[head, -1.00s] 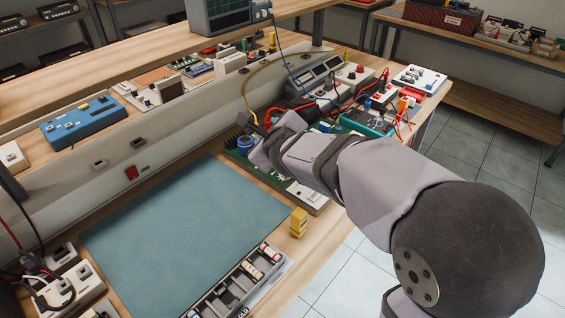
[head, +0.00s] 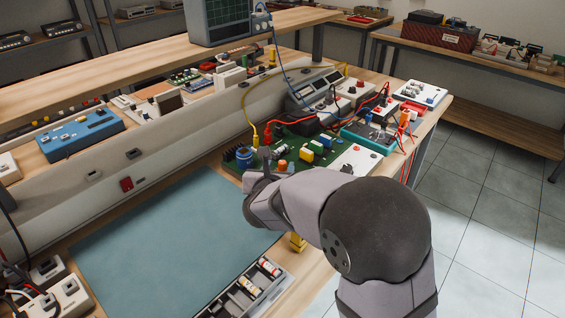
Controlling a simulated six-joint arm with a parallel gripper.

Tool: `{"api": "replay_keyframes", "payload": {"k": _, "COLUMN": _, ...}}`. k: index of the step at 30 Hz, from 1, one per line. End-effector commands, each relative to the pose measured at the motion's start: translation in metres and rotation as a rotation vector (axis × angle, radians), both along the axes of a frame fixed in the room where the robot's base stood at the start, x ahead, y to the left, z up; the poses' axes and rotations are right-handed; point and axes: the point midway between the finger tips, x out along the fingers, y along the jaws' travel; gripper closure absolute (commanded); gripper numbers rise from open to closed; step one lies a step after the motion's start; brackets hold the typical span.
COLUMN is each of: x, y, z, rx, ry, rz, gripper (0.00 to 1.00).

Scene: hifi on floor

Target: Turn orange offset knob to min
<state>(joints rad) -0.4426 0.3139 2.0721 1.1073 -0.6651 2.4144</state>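A green circuit board (head: 326,147) lies on the bench right of the blue mat. A small orange knob (head: 282,165) stands on it, between a blue round part (head: 244,158) and a yellow part (head: 307,156). Its pointer setting is too small to read. My gripper (head: 264,163) is at the board's front left edge, just left of the orange knob in the picture. I cannot tell whether it touches anything. Its fingers are small, dark and seen from behind, so their opening does not show. My arm hides the board's front edge.
Red and yellow leads (head: 255,134) rise behind the board. Meters (head: 318,88) and a teal-edged box (head: 368,135) crowd the back right. A blue mat (head: 165,240) is clear at left. A parts tray (head: 245,292) and partly hidden yellow block (head: 298,242) are in front.

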Motion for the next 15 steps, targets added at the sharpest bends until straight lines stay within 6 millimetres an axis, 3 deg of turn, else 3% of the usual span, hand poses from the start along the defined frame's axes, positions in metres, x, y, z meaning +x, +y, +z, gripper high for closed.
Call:
{"api": "replay_keyframes", "payload": {"k": 8, "x": 0.002, "y": 0.000, "z": -0.006, "rx": 0.001, "ry": -0.001, "rz": 0.001, "gripper": 0.63}}
{"api": "replay_keyframes", "payload": {"k": 15, "x": 0.021, "y": -0.004, "z": -0.015, "rx": -0.001, "ry": 0.000, "rz": 0.001, "gripper": 0.63}}
